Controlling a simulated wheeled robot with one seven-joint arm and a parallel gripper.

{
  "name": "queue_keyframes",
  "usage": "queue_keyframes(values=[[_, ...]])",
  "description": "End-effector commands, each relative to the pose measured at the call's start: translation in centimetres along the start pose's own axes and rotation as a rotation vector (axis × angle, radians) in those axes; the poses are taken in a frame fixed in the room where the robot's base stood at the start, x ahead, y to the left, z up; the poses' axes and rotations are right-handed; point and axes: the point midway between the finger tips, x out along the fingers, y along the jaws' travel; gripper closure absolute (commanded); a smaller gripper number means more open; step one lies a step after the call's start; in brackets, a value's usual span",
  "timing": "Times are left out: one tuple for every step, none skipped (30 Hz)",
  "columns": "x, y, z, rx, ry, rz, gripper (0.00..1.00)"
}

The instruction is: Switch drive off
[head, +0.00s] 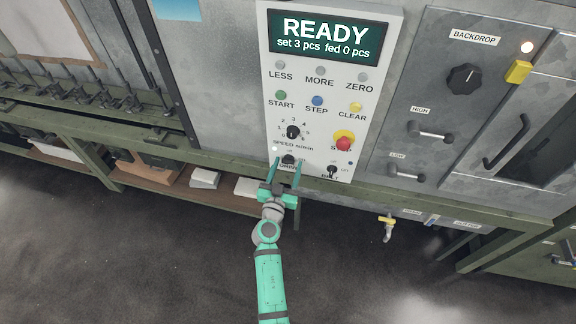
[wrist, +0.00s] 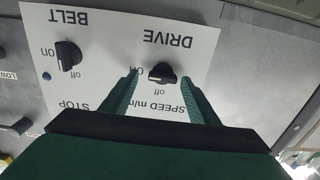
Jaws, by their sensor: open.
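The black DRIVE knob (head: 288,159) is low on the white control panel (head: 382,45). The wrist view, which is upside down, shows this knob (wrist: 161,73) with its grip bar lying roughly sideways, toward the "on" mark; "off" is printed below it there. My gripper (head: 288,163) is open, with one finger on each side of the DRIVE knob. In the wrist view the fingertips of my gripper (wrist: 159,74) flank the knob with visible gaps. I cannot tell whether either finger touches it.
The BELT knob (head: 332,169) is close by on the right, and the red STOP button (head: 343,143) is above it. The SPEED dial (head: 293,132) is just above the DRIVE knob. The display (head: 325,38) reads READY. A green bench rail (head: 225,164) runs below.

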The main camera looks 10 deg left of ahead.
Motion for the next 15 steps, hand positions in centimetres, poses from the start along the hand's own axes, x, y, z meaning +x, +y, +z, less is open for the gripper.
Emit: queue_keyframes(values=[[0.30,-0.19,-0.08,0.000,0.001,-0.003,0.45],[0.42,-0.24,-0.09,0.000,0.001,-0.004,0.45],[0.52,-0.28,-0.07,0.000,0.001,-0.004,0.45],[0.58,-0.29,-0.05,0.000,0.001,-0.004,0.45],[0.63,-0.28,-0.03,0.000,0.000,-0.004,0.45],[0.67,-0.23,-0.02,0.000,0.000,-0.003,0.45],[0.69,-0.19,-0.02,0.000,0.000,-0.003,0.45],[0.70,-0.14,-0.01,0.000,0.000,-0.002,0.45],[0.71,-0.06,-0.01,0.000,0.000,-0.001,0.45],[0.72,0.04,-0.01,0.000,0.000,0.000,0.45],[0.73,0.12,-0.02,0.000,0.000,0.001,0.45],[0.74,0.15,-0.02,0.000,0.000,0.001,0.45],[0.74,0.16,-0.03,0.000,0.000,0.001,0.50],[0.75,0.18,-0.03,0.000,0.000,0.002,0.57],[0.75,0.21,-0.03,0.000,0.000,0.003,0.67]])
